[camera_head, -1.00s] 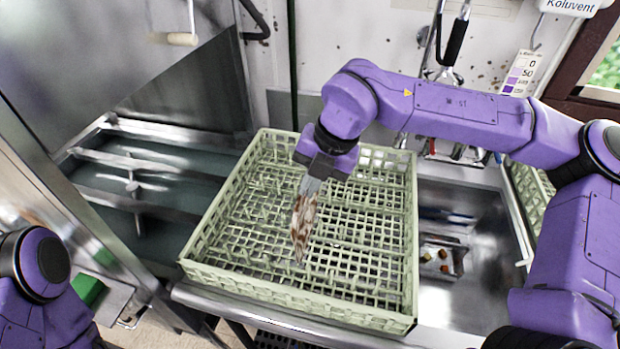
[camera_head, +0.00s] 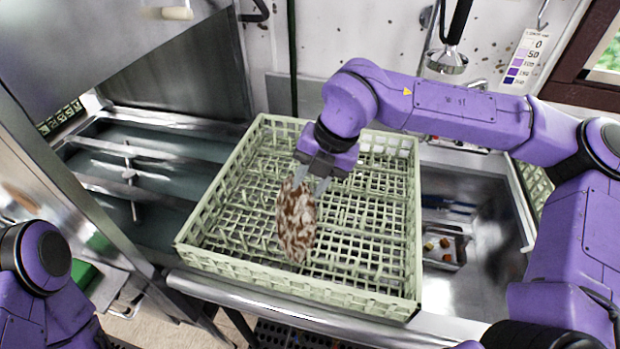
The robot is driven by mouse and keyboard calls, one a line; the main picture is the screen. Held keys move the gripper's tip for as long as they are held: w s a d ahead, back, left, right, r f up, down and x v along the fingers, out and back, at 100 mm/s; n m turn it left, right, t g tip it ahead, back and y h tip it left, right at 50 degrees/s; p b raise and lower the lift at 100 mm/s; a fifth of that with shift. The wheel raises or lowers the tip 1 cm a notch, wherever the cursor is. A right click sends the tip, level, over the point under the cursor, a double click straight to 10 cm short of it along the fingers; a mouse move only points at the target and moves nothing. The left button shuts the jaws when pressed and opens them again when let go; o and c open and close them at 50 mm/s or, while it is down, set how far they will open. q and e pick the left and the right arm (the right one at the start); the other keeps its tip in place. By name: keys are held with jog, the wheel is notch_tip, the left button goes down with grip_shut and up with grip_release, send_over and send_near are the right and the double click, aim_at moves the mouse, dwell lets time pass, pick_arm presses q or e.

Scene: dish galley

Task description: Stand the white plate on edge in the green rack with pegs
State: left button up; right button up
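The white plate (camera_head: 297,222), blotched with brown soil, is on edge in the pale green pegged rack (camera_head: 290,290), left of the rack's middle. It leans, so much of one face shows. My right gripper (camera_head: 312,181) is just above the plate's upper edge, pointing down. Its two fingers are spread apart, with the plate's top close to the left finger; I cannot tell if they touch. Which pegs bear the plate's lower edge is hidden. Part of my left arm shows at the lower left, but its gripper is out of view.
A steel sink (camera_head: 470,290) with a small tray of scraps (camera_head: 443,246) lies right of the rack. A steel trough (camera_head: 150,180) with rails lies to the left. A spray head (camera_head: 446,60) hangs behind. Much of the rack's right side is empty.

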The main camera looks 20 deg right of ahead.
jog(key=shift+r, duration=0.1)
jog(key=b+v, duration=0.2)
jog(key=v, duration=0.8)
jog(key=shift+r, duration=0.2)
jog(key=shift+d, duration=0.1)
